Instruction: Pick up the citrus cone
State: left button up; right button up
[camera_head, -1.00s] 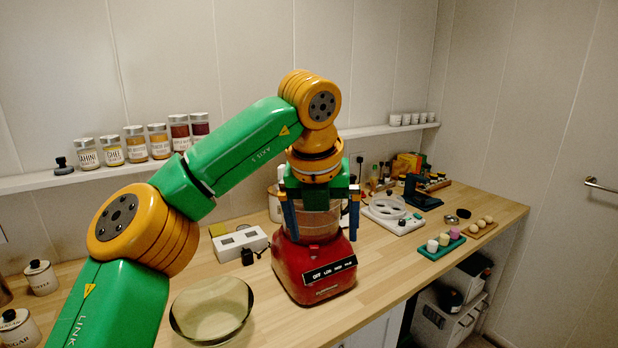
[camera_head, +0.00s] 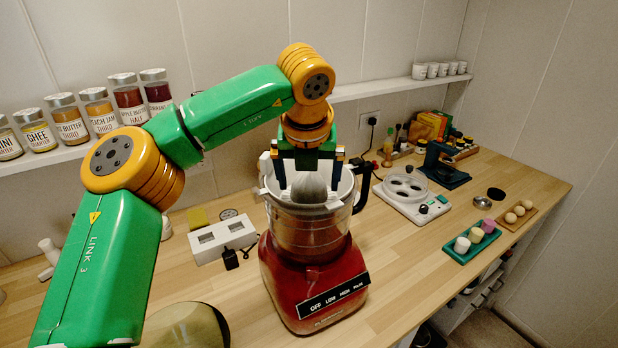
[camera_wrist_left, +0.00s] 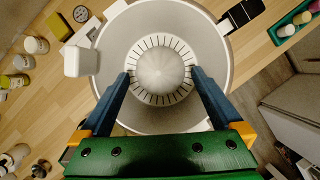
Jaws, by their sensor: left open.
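The citrus cone (camera_head: 308,190) is a grey ridged dome in the bowl (camera_head: 312,235) on the red appliance base (camera_head: 312,285). In the left wrist view the cone (camera_wrist_left: 160,70) stands at the centre of a slotted white disc, inside the wide round rim. My left gripper (camera_head: 308,178) points down over the bowl and is open, with one finger on each side of the cone. The wrist view also shows the open fingers (camera_wrist_left: 160,76) flanking the cone, with gaps between. My right gripper is not in view.
The bowl's handle (camera_head: 364,185) sticks out to the right. A glass bowl (camera_head: 185,328) and a white socket box (camera_head: 222,238) stand to the left. A white tray with round wells (camera_head: 410,190) is on the right. Labelled jars (camera_head: 100,112) line the wall shelf (camera_head: 75,152).

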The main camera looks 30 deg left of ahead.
pick_arm(q)
jog(key=shift+w+a+f, duration=0.15)
jog(key=shift+w+f, duration=0.1)
jog(key=shift+f, duration=0.2)
jog(key=shift+w+a+f, duration=0.15)
jog(key=shift+w+f, duration=0.05)
jog(key=shift+w, duration=0.15)
jog(key=shift+s+r, duration=0.1)
jog(key=shift+s, duration=0.05)
jog(key=c, duration=1.1)
jog(key=shift+c, duration=0.5)
